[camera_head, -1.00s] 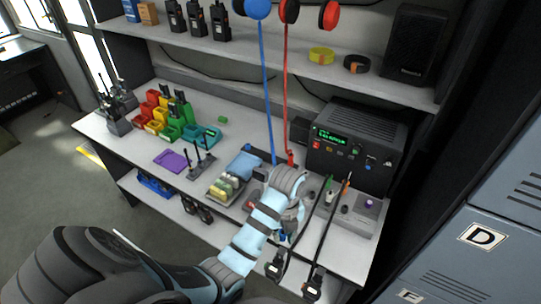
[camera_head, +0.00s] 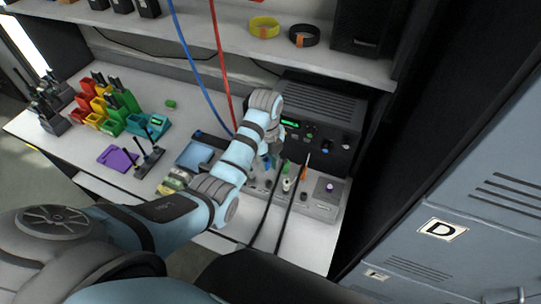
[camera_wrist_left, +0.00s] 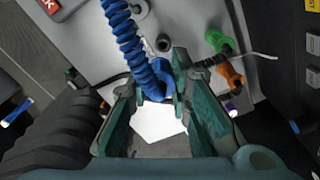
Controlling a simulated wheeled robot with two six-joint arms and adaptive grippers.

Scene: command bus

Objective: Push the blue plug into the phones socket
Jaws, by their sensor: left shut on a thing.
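My left gripper (camera_head: 274,156) is over the grey socket panel (camera_head: 325,208) in front of the radio. In the left wrist view, its green fingers (camera_wrist_left: 158,88) are shut on the blue plug (camera_wrist_left: 153,90), whose coiled blue cord (camera_wrist_left: 126,35) runs toward the top. A dark round socket (camera_wrist_left: 163,42) shows in the panel close to the plug. I cannot read any label, so I cannot tell which socket is the phones one. Whether the plug touches the panel is hidden by the fingers. My right gripper is not in view.
A green plug (camera_wrist_left: 219,41) and an orange plug (camera_wrist_left: 231,75) stand beside the gripper, with dark cables crossing the panel's front. The black radio (camera_head: 325,112) stands right behind. Blue locker doors (camera_head: 470,190) are at the right.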

